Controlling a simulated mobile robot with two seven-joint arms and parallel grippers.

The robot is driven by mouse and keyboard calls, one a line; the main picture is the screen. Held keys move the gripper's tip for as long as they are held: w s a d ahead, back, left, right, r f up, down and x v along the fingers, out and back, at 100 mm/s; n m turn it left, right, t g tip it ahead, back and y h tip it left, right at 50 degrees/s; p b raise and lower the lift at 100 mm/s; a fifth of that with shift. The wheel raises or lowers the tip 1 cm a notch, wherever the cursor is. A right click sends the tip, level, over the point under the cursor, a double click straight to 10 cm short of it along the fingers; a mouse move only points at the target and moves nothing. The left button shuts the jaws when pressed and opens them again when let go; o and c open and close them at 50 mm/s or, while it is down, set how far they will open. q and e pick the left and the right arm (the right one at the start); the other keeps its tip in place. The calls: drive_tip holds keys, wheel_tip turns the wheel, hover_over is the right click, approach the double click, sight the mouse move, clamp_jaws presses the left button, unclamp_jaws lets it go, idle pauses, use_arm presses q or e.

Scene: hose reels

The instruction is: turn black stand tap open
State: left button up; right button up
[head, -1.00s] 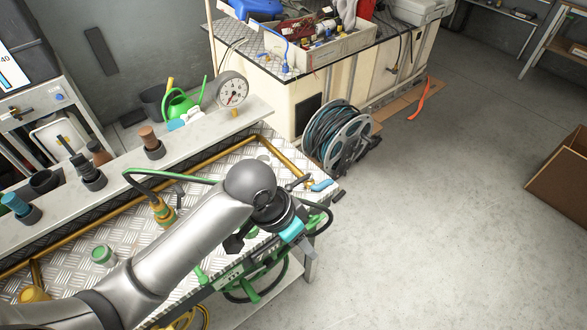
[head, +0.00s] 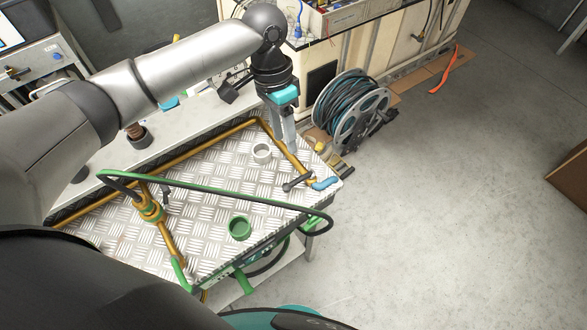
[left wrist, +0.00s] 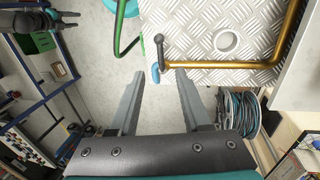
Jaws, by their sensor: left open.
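The tap with a dark T-shaped handle (head: 297,182) and a blue spout (head: 325,184) stands at the right end of the brass pipe (head: 282,150), near the bench corner. In the left wrist view its dark handle (left wrist: 159,47) and blue spout (left wrist: 155,73) show just beyond the fingertips. My left gripper (head: 290,147) points down above the pipe, beyond the handle and apart from it in the head view. Its two fingers (left wrist: 158,74) are open with nothing held. A dark, teal-banded part (left wrist: 58,15), seemingly my right gripper, shows small at the wrist view's upper left.
A green hose (head: 220,188) arches across the metal bench (head: 205,240) and hangs over its front edge. A white ring (head: 262,153) and green cup (head: 239,228) are on the bench. A hose reel (head: 352,112) stands on the floor behind; floor to the right is clear.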

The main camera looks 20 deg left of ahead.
sight(293, 182)
use_arm(q)
drive_tip(key=f, duration=0.4)
drive_tip(key=s+d+f, duration=0.1)
drive_tip(key=f, duration=0.6)
drive_tip(key=shift+s+d+f, duration=0.25)
drive_tip(key=shift+d+f, duration=0.05)
drive_tip(key=shift+d, duration=0.1)
drive_tip(key=shift+d+f, duration=0.1)
drive_tip(key=shift+f, duration=0.6)
use_arm(e)
drive_tip(key=shift+s+f, duration=0.1)
drive_tip(key=shift+f, duration=0.1)
use_arm(q)
drive_tip(key=shift+c, duration=0.2)
use_arm(e)
drive_tip(key=shift+a, duration=0.1)
use_arm(q)
clamp_jaws()
use_arm(e)
drive_tip(key=shift+s, duration=0.25)
